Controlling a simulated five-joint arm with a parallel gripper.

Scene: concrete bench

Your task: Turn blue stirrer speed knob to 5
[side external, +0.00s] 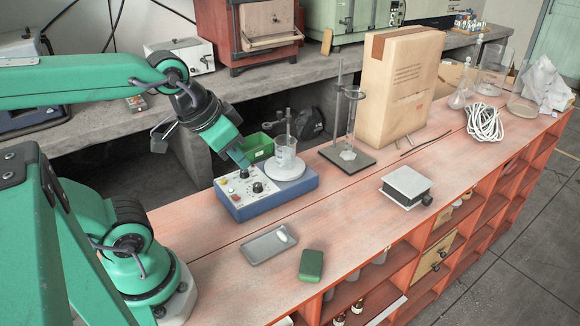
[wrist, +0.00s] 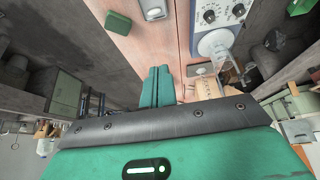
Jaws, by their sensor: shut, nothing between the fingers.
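The blue stirrer (side external: 268,203) stands on the red bench with a pale control panel facing the front left. Two dark knobs show on the panel, a front one (side external: 257,187) and a rear one (side external: 243,173); the scale marks are too small to read. In the wrist view the stirrer (wrist: 224,27) is at the top, with a knob (wrist: 209,15) and another knob (wrist: 238,9). A glass beaker (side external: 286,154) stands on its white plate. My gripper (side external: 245,164) points down near the panel's rear end. Its green fingers (wrist: 158,70) are together and empty, apart from the knobs.
A green bin (side external: 258,147) is behind the stirrer. A grey tray (side external: 262,247) and a green block (side external: 311,264) lie in front. A stand (side external: 339,110) with glassware and a tall carton (side external: 400,80) are to the right. Bare bench lies between the tray and the silver device (side external: 406,187).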

